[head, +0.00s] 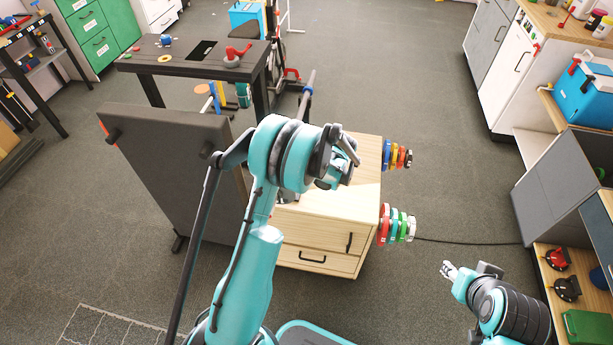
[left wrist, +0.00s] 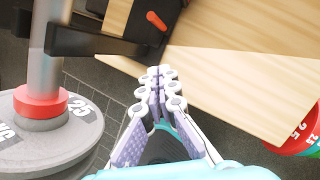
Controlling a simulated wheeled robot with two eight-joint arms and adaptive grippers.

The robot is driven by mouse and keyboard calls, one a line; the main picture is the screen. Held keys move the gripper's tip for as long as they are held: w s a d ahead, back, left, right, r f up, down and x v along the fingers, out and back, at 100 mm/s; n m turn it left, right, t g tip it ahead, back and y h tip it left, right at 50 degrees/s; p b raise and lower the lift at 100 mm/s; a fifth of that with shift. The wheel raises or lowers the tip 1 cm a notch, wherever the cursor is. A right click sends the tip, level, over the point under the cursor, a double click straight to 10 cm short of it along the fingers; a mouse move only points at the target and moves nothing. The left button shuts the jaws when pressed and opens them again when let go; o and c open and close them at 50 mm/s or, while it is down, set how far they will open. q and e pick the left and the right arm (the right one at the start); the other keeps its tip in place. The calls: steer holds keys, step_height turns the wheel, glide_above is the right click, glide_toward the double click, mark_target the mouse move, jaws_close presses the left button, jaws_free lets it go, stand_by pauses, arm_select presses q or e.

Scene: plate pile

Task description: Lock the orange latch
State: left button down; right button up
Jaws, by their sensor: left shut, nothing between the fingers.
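A small orange-red latch-like piece (left wrist: 156,20) sits on a black block at the top of the left wrist view, beside the light wooden top. I cannot tell its position clearly, and in the head view it does not show. My left gripper (left wrist: 160,85) is shut and empty, its fingertips together near the edge of the wood and apart from the orange-red piece. In the head view its arm reaches over the wooden cabinet (head: 318,232), and the fingers are hidden behind the wrist. My right gripper (head: 449,270) is low at the right, away from the cabinet; its opening is unclear.
A metal post with a red collar (left wrist: 41,102) and grey weight plate (left wrist: 25,155) stands left of my left fingers. Coloured plates (head: 397,224) hang at the cabinet's right side. A dark padded board (head: 165,165) stands at its left.

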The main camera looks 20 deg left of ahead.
arm_select(q)
steer(key=w+a+p+v, duration=0.1)
steer(key=p+v, duration=0.1)
steer(key=v, duration=0.5)
steer(key=shift+s+r, duration=0.4)
steer(key=shift+r, duration=0.15)
steer(key=shift+r, duration=0.1)
